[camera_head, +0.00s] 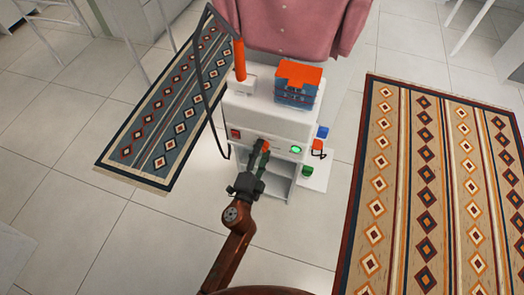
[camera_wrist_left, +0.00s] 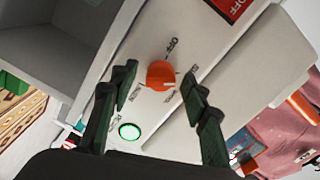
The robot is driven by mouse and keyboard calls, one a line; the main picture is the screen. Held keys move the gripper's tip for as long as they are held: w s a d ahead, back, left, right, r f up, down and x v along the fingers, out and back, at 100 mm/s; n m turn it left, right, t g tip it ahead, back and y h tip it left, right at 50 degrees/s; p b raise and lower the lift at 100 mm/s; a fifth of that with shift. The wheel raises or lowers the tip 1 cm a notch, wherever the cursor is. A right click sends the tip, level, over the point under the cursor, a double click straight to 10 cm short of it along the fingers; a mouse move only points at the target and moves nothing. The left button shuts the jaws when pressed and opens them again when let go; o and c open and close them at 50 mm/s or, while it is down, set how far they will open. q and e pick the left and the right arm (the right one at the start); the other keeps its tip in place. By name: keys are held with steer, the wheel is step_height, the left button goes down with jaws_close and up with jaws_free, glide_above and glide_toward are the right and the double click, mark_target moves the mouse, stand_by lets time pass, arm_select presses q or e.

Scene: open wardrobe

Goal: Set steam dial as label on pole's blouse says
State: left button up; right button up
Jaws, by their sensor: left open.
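The orange steam dial (camera_wrist_left: 160,74) sits on the white steamer front (camera_head: 262,122). The word OFF and several small labels ring it. A pale mark at its lower right edge seems to be its pointer; the labels are too small to read surely. My left gripper (camera_head: 261,160) is open; in the left wrist view its fingertips (camera_wrist_left: 158,82) are on either side of the dial, and contact cannot be told. The pink blouse (camera_head: 290,25) hangs behind the steamer and shows in the left wrist view (camera_wrist_left: 280,128), with a small pale patch whose writing is unreadable.
A red OFF switch (camera_wrist_left: 232,5) and a lit green button (camera_wrist_left: 129,131) flank the dial. A blue tank with an orange lid (camera_head: 298,82) and an orange handle (camera_head: 239,60) with a black hose stand on top. Patterned rugs (camera_head: 440,190) lie on both sides.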

arm_select(q)
steer(key=shift+s, duration=0.1)
steer(key=v, duration=1.2)
